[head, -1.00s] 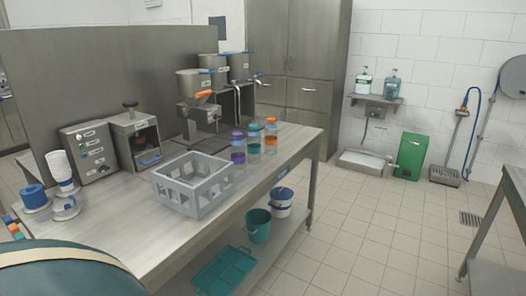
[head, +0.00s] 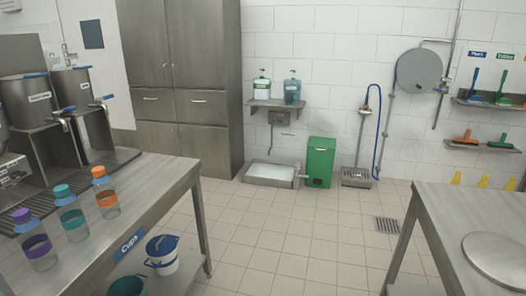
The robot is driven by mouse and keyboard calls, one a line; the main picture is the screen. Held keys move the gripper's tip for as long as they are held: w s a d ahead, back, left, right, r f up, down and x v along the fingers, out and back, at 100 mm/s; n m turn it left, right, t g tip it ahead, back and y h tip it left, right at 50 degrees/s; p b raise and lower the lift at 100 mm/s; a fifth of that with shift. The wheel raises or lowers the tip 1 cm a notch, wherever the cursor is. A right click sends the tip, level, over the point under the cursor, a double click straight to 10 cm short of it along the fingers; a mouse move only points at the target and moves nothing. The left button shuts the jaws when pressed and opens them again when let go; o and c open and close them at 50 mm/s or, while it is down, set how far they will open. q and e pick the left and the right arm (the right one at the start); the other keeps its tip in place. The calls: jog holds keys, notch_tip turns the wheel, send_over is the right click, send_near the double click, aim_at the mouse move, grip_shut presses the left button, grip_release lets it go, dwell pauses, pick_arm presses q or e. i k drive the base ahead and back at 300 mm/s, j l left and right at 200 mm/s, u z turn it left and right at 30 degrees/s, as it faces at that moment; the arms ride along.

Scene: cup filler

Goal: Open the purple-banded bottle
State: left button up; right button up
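The purple-banded bottle (head: 37,246) stands upright on the steel table (head: 136,206) at the lower left. It is clear, with a purple cap (head: 22,215) on it and a purple band around its body. A bottle with a teal cap and teal band (head: 70,214) stands to its right. A bottle with an orange cap and orange band (head: 105,194) stands further right. Neither of my grippers shows in the view.
Metal dispensers (head: 81,114) stand behind the bottles. Below the table are a white bucket (head: 162,260) and a teal bucket (head: 127,287). Another steel table (head: 455,219) is at the right. The tiled floor between the tables is clear.

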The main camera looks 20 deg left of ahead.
aim_at(31, 233)
jog(key=i+l+u, duration=0.15)
jog(key=i, duration=0.6)
jog(key=i+l+u, duration=0.15)
jog(key=i, duration=0.6)
jog(key=i+u, duration=0.1)
jog(key=u, duration=1.65)
